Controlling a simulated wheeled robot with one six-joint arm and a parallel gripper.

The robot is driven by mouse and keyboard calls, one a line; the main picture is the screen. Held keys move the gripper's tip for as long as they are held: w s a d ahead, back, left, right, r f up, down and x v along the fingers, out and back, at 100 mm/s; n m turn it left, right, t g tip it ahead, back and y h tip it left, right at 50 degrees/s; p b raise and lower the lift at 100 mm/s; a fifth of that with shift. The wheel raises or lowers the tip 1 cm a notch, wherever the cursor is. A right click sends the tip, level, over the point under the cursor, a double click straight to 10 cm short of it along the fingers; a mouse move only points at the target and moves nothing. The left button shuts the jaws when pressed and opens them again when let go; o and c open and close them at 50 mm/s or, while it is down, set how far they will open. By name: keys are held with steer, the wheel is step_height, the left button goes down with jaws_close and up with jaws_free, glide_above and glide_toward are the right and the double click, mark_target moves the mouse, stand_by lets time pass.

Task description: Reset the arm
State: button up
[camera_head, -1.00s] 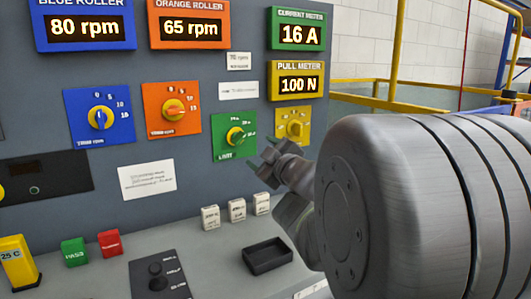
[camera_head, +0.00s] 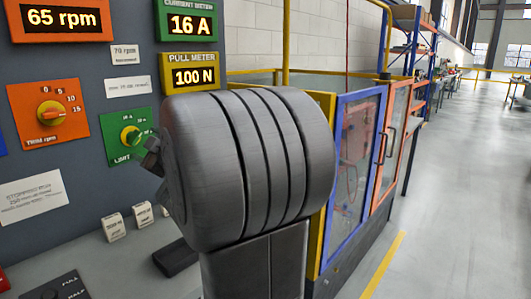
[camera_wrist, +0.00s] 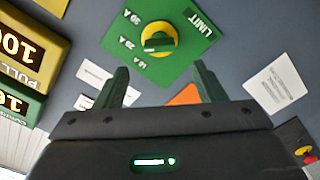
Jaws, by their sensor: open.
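My gripper (camera_wrist: 163,88) shows in the wrist view with its two fingers apart and nothing between them. It faces the control panel, with the green limit dial (camera_wrist: 158,42) beyond the fingertips. In the head view most of the gripper is hidden behind my grey arm link; only a bit of it (camera_head: 152,158) shows at the link's left edge. The green limit dial (camera_head: 131,135) stands just left of and above that bit. I cannot tell the exact gap between fingers and panel.
The panel carries an orange dial (camera_head: 50,113), a pull meter (camera_head: 190,75) reading 100 N and a current meter (camera_head: 188,22) reading 16 A. White blocks (camera_head: 114,227) and a black tray (camera_head: 175,258) sit on the console shelf. A blue-framed cabinet (camera_head: 335,190) stands right; the floor beyond is open.

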mark_target(136, 138)
steer(key=x, duration=0.7)
steer(key=shift+w, duration=0.1)
steer(key=v, duration=1.4)
steer(key=shift+m, duration=0.3)
steer(key=x, duration=1.4)
steer(key=shift+a+r, duration=0.15)
steer(key=shift+r, duration=0.05)
steer(key=shift+r+m+p, duration=0.15)
steer(key=shift+m+p, duration=0.95)
steer(key=shift+p, duration=0.05)
steer(key=m+p, duration=0.5)
steer(key=shift+w+m, duration=0.1)
steer(key=shift+m, duration=0.3)
steer(key=shift+d+f+m, duration=0.2)
steer(key=shift+d+m, duration=0.1)
steer(key=shift+d, duration=0.1)
steer(key=v, duration=1.3)
